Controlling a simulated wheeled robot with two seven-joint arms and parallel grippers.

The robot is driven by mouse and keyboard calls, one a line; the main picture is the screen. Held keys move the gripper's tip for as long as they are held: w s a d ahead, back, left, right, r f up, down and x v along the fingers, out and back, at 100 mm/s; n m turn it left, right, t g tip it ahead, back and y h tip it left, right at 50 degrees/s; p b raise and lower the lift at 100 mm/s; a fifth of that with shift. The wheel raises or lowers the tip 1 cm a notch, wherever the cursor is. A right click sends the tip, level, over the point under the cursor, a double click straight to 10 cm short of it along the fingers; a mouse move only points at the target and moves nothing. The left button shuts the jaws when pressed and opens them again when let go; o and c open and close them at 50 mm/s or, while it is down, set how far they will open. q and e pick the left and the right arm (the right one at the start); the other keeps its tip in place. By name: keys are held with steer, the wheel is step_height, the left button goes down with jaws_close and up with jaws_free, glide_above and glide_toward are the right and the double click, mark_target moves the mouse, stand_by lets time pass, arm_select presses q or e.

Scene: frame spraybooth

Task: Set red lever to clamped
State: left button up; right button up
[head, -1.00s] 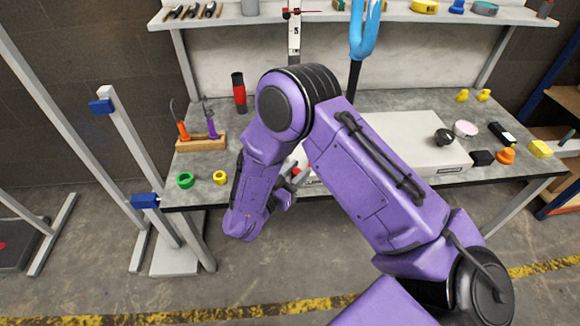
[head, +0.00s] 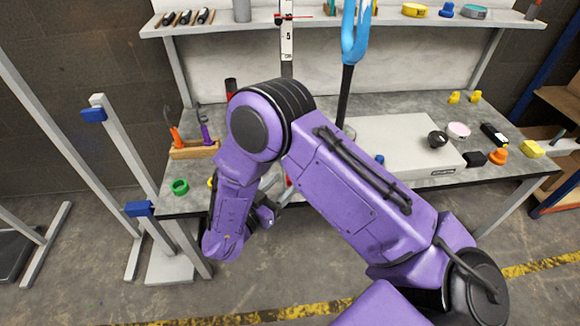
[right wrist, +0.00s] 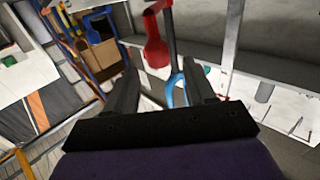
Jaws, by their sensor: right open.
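The red lever (right wrist: 155,42) shows in the right wrist view, with a rounded end at the top and a wider end lower down. It lies ahead of the fingertips, in line with the space between them. In the head view only a small red patch (head: 288,181), possibly the lever, shows beside my forearm at the bench's front edge. My right gripper (head: 272,205) is near that edge, mostly hidden by my arm. In the right wrist view its fingers (right wrist: 163,88) are apart with nothing held. I cannot tell the lever's setting. My left gripper is out of view.
A blue fork (head: 358,35) stands on a black post behind my arm. The grey bench (head: 400,105) holds a wooden tool block (head: 193,150), a green ring (head: 180,187) and a pale flat box (head: 400,135). A white post stand (head: 125,150) is at left.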

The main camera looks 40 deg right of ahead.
steer(key=v, duration=0.6)
